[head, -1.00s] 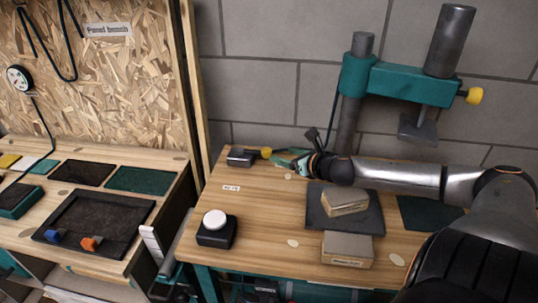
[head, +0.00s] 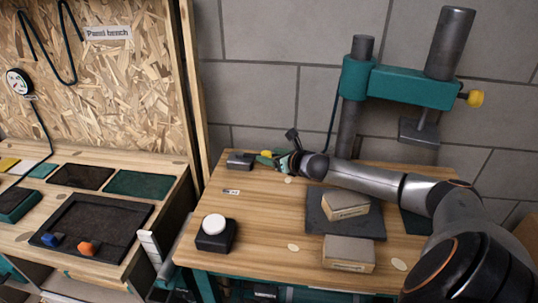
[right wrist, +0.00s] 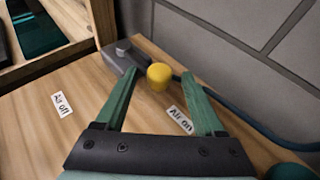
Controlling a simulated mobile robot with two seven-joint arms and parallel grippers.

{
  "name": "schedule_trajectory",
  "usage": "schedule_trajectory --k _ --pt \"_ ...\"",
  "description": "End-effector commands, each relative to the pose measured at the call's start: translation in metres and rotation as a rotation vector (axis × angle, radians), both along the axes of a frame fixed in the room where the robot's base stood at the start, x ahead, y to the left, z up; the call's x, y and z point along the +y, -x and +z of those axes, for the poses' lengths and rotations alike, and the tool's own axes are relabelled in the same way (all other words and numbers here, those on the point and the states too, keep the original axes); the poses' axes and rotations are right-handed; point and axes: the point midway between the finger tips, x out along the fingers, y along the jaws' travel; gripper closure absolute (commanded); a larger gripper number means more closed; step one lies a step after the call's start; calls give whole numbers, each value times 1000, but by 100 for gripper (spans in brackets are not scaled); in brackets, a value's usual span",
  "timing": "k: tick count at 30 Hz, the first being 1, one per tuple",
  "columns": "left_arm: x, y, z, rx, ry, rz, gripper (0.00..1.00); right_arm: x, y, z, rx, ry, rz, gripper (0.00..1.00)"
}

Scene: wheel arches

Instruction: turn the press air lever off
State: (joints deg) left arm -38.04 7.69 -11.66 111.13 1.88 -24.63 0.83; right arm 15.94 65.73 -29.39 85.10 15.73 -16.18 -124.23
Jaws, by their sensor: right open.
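The press air lever has a grey box (head: 240,161) at the back left of the press bench and a yellow knob (head: 266,153). In the right wrist view the box (right wrist: 121,57) is ahead and the knob (right wrist: 159,76) shows between my two green fingertips. The knob is on the side of the "Air on" label (right wrist: 180,119). The "Air off" label (right wrist: 62,104) lies to the left. My right gripper (head: 279,160) is open at the knob, and a gap shows on both sides of it. My left gripper is not in view.
A teal press (head: 405,84) stands at the back right. Two tan blocks (head: 345,206) (head: 348,254) and a dark box with a white button (head: 214,224) are on the bench. A hose runs along the wall behind the lever.

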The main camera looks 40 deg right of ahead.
Motion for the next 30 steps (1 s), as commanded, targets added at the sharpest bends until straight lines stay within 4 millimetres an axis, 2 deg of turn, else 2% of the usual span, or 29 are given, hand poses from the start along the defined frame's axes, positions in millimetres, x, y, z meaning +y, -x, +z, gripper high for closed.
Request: schedule_trajectory --k 6,16,30 --pt "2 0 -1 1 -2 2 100 0 -11 -4 -2 0 2 29" --pt "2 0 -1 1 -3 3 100 0 -13 -5 -1 1 3 29" --pt "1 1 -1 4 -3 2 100 -2 -12 -4 0 4 -1 81"
